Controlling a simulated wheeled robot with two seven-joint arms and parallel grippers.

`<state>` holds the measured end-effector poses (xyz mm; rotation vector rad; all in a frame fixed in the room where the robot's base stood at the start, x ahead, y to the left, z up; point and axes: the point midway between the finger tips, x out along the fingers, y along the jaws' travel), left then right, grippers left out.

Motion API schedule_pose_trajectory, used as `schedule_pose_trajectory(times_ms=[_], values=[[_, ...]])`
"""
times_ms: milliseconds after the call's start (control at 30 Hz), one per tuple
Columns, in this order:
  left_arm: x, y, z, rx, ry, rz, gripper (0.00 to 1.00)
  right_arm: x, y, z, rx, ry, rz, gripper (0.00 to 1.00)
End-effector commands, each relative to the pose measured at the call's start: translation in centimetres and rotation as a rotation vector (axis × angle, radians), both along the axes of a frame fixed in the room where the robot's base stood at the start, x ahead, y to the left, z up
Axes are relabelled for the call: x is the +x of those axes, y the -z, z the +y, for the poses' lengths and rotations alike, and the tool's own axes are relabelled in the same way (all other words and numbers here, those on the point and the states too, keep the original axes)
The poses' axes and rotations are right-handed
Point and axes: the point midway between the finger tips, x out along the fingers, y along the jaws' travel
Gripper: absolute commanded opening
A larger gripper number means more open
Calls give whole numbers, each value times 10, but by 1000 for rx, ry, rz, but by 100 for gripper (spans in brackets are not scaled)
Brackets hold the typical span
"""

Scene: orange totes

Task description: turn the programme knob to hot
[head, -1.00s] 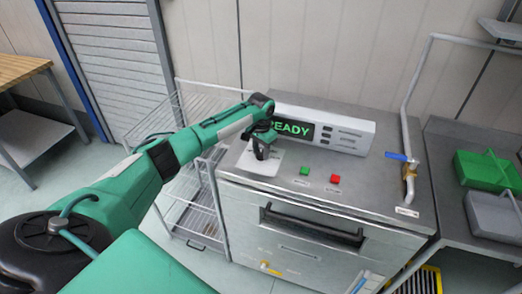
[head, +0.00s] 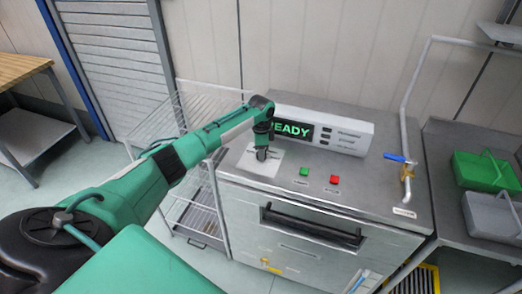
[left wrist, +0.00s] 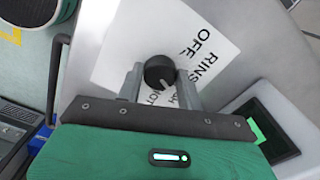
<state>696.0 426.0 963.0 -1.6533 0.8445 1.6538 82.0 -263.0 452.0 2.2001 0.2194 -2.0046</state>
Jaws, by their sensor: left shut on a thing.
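The programme knob (left wrist: 159,71) is a round black knob with a pale pointer line, on a white label plate (left wrist: 115,45). The plate reads OFF and RINS..., with a third word partly covered by a finger. My left gripper (left wrist: 160,84) is shut on the knob, one finger on each side. In the left wrist view the pointer line slants toward the lower left of the knob's face. In the head view my left gripper (head: 262,154) points down over the white plate (head: 260,165) and mostly hides the knob. My right gripper is not in view.
A READY display (head: 292,130) stands behind the knob on the machine's top. A green button (head: 304,171) and a red button (head: 335,179) lie to the right, then a blue-handled valve (head: 397,158). A wire rack (head: 190,190) is at the left.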

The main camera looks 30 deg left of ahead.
Motion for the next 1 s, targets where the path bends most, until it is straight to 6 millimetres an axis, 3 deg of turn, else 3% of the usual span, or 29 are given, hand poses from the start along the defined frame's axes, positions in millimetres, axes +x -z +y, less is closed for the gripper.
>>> schedule_pose_trajectory(times_ms=[600,1000], values=[[1,0,-1,-1,559,-3,14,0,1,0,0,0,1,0],[1,0,-2,-2,761,-2,14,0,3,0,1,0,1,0]])
